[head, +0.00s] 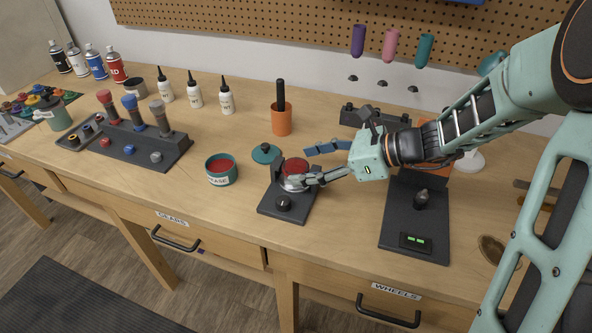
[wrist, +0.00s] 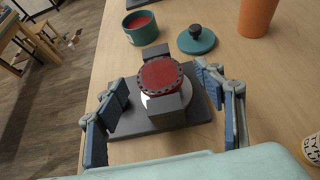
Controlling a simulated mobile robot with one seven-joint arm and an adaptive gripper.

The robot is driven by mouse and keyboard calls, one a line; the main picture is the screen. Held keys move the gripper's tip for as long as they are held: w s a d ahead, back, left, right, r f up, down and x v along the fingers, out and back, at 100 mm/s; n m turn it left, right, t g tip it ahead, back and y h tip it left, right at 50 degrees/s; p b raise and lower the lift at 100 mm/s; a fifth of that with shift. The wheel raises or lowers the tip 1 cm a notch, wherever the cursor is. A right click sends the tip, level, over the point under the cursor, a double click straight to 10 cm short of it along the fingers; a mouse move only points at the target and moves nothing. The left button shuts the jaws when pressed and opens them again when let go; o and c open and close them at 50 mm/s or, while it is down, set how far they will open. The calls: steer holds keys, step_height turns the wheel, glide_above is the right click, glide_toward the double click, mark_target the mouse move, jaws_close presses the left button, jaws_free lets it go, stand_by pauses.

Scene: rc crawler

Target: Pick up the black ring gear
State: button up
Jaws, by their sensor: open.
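A round part with a dark, toothed rim around a red face sits on a small dark fixture (wrist: 185,118); the rim, which looks like the black ring gear (wrist: 141,80), shows best in the wrist view. A pale metal disc (wrist: 187,93) lies under the part. My gripper (head: 308,180) is open, with one blue-padded finger on each side of the part in the wrist view (wrist: 163,92). I see gaps between both fingers and the rim.
An open grease tin (head: 221,170) stands left of the fixture, its teal lid (head: 266,153) behind. An orange cup (head: 281,120) is farther back. A dark stand with green lights (head: 415,242) is at right. Bare wood lies between the tin and fixture.

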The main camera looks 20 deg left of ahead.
mark_target(297, 166)
steer(key=shift+x, duration=1.6)
steer(key=shift+c, duration=0.3)
steer(key=c, duration=1.3)
